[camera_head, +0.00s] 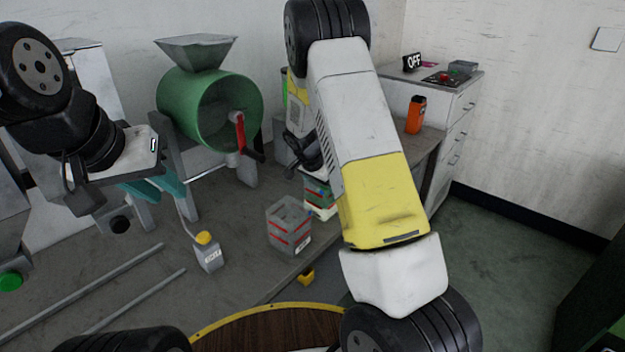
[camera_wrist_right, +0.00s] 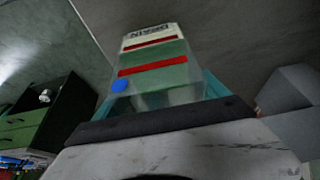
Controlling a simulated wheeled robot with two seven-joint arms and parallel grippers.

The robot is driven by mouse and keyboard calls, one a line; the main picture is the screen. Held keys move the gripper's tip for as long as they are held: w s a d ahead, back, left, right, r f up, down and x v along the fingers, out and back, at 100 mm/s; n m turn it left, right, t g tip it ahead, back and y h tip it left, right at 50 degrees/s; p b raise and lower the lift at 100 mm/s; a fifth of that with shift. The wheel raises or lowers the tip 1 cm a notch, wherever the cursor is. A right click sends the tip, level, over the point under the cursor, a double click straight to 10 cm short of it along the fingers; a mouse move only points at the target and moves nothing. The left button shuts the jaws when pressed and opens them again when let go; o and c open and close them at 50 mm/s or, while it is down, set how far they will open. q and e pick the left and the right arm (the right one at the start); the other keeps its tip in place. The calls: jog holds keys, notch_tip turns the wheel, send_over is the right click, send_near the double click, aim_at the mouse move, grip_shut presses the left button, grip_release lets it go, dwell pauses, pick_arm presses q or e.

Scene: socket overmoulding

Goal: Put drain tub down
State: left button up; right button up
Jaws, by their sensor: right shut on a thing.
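The drain tub (camera_wrist_right: 155,75), a clear tub with red bands, a greenish tint, a blue dot and a "DRAIN" label, sits between the teal fingers of my right gripper (camera_wrist_right: 162,98) in the right wrist view. My right gripper is shut on it. In the head view a greenish, red-banded tub (camera_head: 320,197) shows beside my right arm, partly hidden by it; whether its base touches the bench is unclear. My left gripper (camera_head: 157,188), with teal fingers apart, is empty above the bench at the left.
A clear red-banded tub (camera_head: 289,226) stands close to the left of the held tub. A green drum machine (camera_head: 195,105) is behind. An orange-and-black container (camera_head: 416,114) stands at the back right. Metal rails (camera_head: 85,286) lie at front left.

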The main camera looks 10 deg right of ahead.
jog(key=shift+f, duration=0.1)
jog(key=o, duration=1.7)
jog(key=v, duration=1.1)
jog(key=shift+r, duration=0.4)
jog(key=s+r+n+t+y, duration=0.1)
jog(key=s+r, duration=0.4)
jog(key=s, duration=0.5)
jog(key=s+a+r+n+t+y, duration=0.1)
jog(key=s+r+n+y, duration=0.2)
jog(key=s+r+n, duration=0.3)
jog(key=s+r+n+t+y, duration=0.1)
jog(key=s+r+n, duration=0.3)
jog(key=s, duration=1)
notch_tip(320, 180, up, 2)
jog(key=shift+a+r+y, duration=0.25)
jog(key=shift+a+y, duration=0.05)
jog(key=shift+y, duration=0.1)
jog(key=shift+s, duration=0.15)
